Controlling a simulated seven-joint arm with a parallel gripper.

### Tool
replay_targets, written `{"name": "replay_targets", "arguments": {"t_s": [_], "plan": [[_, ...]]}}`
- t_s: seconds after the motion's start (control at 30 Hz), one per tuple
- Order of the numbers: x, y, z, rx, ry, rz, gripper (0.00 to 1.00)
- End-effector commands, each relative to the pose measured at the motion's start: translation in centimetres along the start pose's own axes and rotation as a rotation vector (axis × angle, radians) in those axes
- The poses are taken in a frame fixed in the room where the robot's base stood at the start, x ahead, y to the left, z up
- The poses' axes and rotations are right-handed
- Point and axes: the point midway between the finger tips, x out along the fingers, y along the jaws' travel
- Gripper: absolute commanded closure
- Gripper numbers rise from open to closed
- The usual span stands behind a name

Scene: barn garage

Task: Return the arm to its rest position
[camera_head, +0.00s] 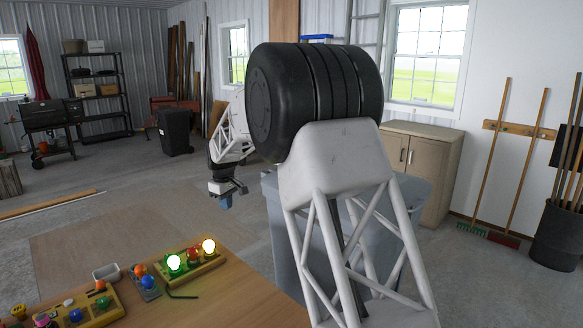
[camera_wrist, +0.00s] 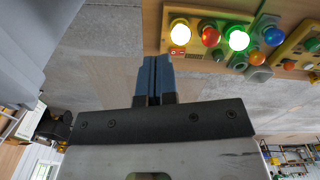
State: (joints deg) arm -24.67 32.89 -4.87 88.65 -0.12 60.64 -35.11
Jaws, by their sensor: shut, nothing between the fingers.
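My gripper (camera_head: 226,203) hangs from the wrist of my arm, left of the arm's large black joint in the head view. It is clear of the wooden table and higher than the bulb boards. In the wrist view its blue fingers (camera_wrist: 155,78) are together with nothing between them. A yellow board with bulbs (camera_head: 195,264) lies on the table (camera_head: 232,290); a green and a yellowish-white bulb on it are lit, and a red one sits between them. It also shows in the wrist view (camera_wrist: 207,52), at the top right.
A grey bin-like container (camera_head: 276,230) stands behind my arm. A cabinet (camera_head: 432,165) is at right. Open floor (camera_head: 110,170) lies at left.

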Motion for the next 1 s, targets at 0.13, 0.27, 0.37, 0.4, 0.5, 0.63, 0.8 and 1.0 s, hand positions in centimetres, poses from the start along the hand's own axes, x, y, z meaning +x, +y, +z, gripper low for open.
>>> {"name": "replay_targets", "arguments": {"t_s": [0.13,0.27,0.37,0.4,0.5,0.63,0.8,1.0], "plan": [[-2.6,0.0,3.6,0.052,0.007,0.007,1.0],[-4.4,-0.1,6.7,0.098,0.012,0.012,1.0],[-5.9,-0.3,9.2,0.132,0.017,0.016,1.0],[-6.4,-0.4,10.1,0.147,0.02,0.018,1.0],[-7.7,-0.8,12.5,0.181,0.024,0.022,1.0],[-9.3,-1.3,15.7,0.227,0.031,0.028,1.0],[-11.0,-2.3,19.8,0.287,0.038,0.035,1.0],[-12.8,-3.7,24.7,0.357,0.048,0.043,1.0]]}}
